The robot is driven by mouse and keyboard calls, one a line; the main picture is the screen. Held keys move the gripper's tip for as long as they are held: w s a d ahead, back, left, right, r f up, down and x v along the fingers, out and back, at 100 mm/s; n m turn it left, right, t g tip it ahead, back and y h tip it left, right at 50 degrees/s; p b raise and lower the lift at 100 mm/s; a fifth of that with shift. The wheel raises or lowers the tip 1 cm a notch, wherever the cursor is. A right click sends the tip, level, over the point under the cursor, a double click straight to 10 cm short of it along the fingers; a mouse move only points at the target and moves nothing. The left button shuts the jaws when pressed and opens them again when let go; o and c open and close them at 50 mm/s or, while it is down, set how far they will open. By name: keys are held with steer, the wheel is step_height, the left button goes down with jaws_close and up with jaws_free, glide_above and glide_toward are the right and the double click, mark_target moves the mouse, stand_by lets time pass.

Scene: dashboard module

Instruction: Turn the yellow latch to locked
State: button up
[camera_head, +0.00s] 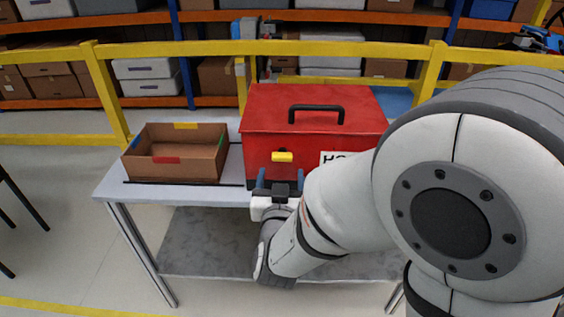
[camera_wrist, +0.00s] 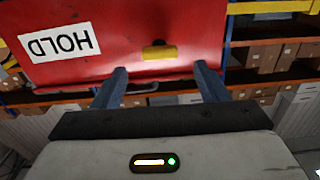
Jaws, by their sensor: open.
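The yellow latch (camera_head: 282,156) sits on the front face of a red box (camera_head: 225,1) that I see better in the wrist view as a red panel (camera_wrist: 120,30). The latch also shows in the wrist view (camera_wrist: 160,51), lying horizontal across the panel. A white label reading HOLD (camera_wrist: 60,46) is on the same face, upside down in the wrist view. My gripper (camera_head: 280,178) is open, its two blue fingers pointing at the box just below the latch. In the wrist view the fingers (camera_wrist: 160,80) stand apart with the latch beyond and between them, and nothing is held. I see no contact with the latch.
An open cardboard box (camera_head: 165,172) with coloured tabs stands left of the red box on the table (camera_head: 112,184). A black handle (camera_head: 316,109) is on the red box's top. A yellow railing (camera_head: 190,48) and shelves stand behind.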

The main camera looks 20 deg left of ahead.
mark_target(282, 160)
steer(key=x, duration=0.6)
steer(key=shift+c, duration=0.2)
steer(key=c, duration=0.9)
